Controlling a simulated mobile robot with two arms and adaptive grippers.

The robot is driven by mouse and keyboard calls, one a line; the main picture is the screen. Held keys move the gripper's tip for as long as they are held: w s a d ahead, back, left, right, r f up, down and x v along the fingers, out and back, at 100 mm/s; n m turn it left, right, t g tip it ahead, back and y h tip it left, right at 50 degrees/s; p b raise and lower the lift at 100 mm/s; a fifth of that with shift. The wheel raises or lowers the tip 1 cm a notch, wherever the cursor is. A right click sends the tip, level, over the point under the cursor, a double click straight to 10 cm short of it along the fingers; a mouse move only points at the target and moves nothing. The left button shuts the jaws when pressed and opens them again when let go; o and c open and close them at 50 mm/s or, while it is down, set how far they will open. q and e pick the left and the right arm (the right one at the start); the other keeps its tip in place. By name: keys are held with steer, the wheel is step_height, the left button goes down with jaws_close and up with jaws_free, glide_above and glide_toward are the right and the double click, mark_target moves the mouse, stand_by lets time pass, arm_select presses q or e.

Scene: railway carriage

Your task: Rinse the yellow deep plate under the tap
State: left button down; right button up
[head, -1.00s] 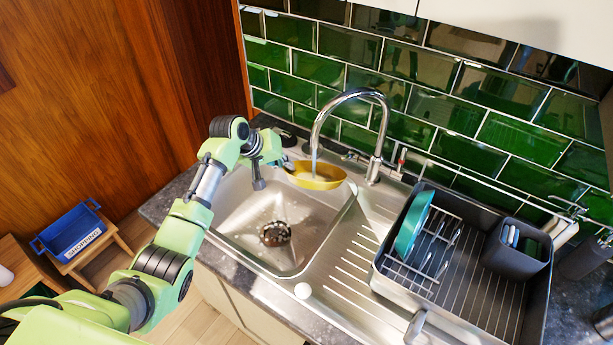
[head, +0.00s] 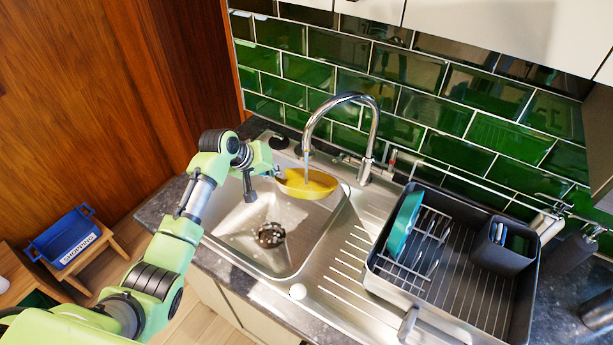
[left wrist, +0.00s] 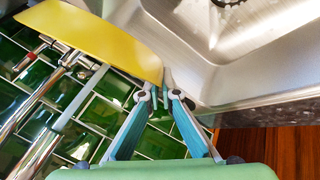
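The yellow deep plate (head: 312,187) is held over the back of the sink basin (head: 262,250), under the spout of the chrome tap (head: 369,140). A thin stream of water runs from the spout into the plate. My left gripper (head: 278,174) is at the plate's left rim. In the left wrist view the fingers (left wrist: 164,88) close together at the end of the yellow plate (left wrist: 95,38), shut on its rim. The plate's underside and the exact finger contact are partly hidden. My right gripper is not in view.
A dark dish rack (head: 455,315) with a teal plate (head: 404,226) and a cutlery holder (head: 503,246) stands right of the ribbed drainboard (head: 345,262). Green tiles (head: 400,103) close off the back. A blue crate (head: 68,238) sits on a stool at lower left. The basin's front is clear.

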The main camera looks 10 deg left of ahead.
arm_select(q)
steer(key=s, duration=0.8)
steer(key=shift+d+r+b, duration=0.2)
steer(key=shift+d+b, duration=0.05)
steer(key=shift+b, duration=0.1)
steer(key=shift+w, duration=0.1)
steer(key=shift+s+d+r, duration=0.1)
steer(key=shift+s+r, duration=0.4)
steer(key=shift+s, duration=0.35)
steer(key=shift+s+r, duration=0.5)
steer(key=shift+s, duration=0.35)
steer(key=shift+s+d+r, duration=0.1)
steer(key=shift+s+r, duration=0.4)
steer(key=shift+s, duration=0.35)
